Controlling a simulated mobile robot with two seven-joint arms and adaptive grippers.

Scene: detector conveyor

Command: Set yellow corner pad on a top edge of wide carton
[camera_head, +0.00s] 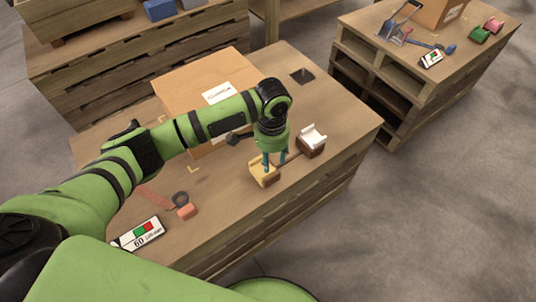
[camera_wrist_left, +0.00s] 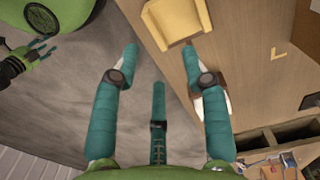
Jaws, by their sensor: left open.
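The yellow corner pad (camera_head: 262,176) sits near the front edge of the work table; in the left wrist view it is at the top (camera_wrist_left: 172,24). My left gripper (camera_head: 274,160) is just above and beside it, open and empty, with teal fingers pointing down. In the left wrist view the fingers (camera_wrist_left: 158,75) are spread, and the pad lies beyond them. The wide carton (camera_head: 180,88) stands on the table behind my left arm, which hides part of its front. My right gripper (camera_wrist_left: 42,47) shows small at the upper left of the left wrist view, fingers apart.
A white pad (camera_head: 313,136) on a brown block is right of the yellow pad. Another table (camera_head: 350,30) stands at the back right.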

